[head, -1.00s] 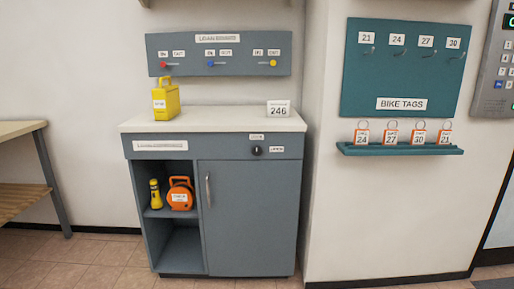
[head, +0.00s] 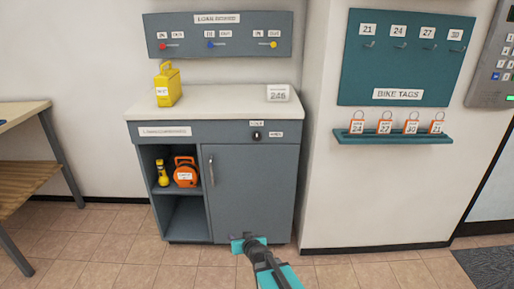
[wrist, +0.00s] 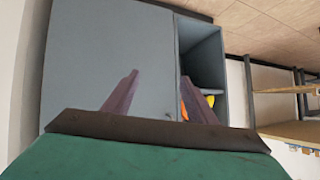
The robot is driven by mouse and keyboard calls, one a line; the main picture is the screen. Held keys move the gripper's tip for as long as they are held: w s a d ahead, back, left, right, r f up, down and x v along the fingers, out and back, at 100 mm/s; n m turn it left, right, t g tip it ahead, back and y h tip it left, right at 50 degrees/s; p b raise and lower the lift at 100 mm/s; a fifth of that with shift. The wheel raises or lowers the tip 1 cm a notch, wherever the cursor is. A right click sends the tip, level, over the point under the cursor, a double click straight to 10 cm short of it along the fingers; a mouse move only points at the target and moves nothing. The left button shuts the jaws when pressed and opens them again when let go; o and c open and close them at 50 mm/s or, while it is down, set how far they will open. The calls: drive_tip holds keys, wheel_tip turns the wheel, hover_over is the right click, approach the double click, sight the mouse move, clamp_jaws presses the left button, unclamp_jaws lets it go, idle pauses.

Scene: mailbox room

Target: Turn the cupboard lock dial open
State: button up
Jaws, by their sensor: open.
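The lock dial (head: 257,135) is a small dark knob on the drawer-height band of the grey-blue cupboard (head: 250,190). One small white label sits above the dial and another to its right; their print is too blurred to read surely. The cupboard door below is shut, with a vertical handle (head: 211,170). My gripper (head: 250,243) is low in front of the door's bottom, well below the dial and apart from it. In the wrist view my gripper (wrist: 159,78) has two fingers spread with nothing between them, facing the door panel (wrist: 110,60). The dial is not visible there.
A yellow case (head: 168,88) and a number card (head: 278,93) stand on the white countertop (head: 215,103). The open shelf holds a yellow torch (head: 162,173) and an orange item (head: 186,172). A tag shelf (head: 392,137) juts from the right wall. Floor in front is clear.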

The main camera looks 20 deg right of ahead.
drive_tip(key=w+d+r+t+h+p, duration=0.1)
drive_tip(key=w+d+r+t+p, duration=0.15)
drive_tip(key=r, duration=0.65)
drive_tip(key=w+d+r+t+h+p, duration=0.1)
drive_tip(key=w+d+r+p, duration=0.15)
drive_tip(key=r, duration=0.65)
drive_tip(key=m+t+h+p, duration=0.2)
drive_tip(key=t+h+p, duration=0.1)
drive_tip(key=h+p, duration=0.1)
approach(257, 138)
drive_tip(key=v, duration=0.6)
drive_tip(key=shift+w+a+r+g, duration=0.1)
drive_tip(key=shift+w+r+g, duration=0.05)
drive_tip(key=shift+r+g, duration=0.15)
drive_tip(key=shift+w, duration=0.15)
drive_tip(key=shift+x, duration=6.7)
drive_tip(key=shift+r, duration=0.1)
drive_tip(key=c, duration=1.1)
drive_tip(key=shift+o, duration=0.2)
drive_tip(key=shift+m, duration=0.3)
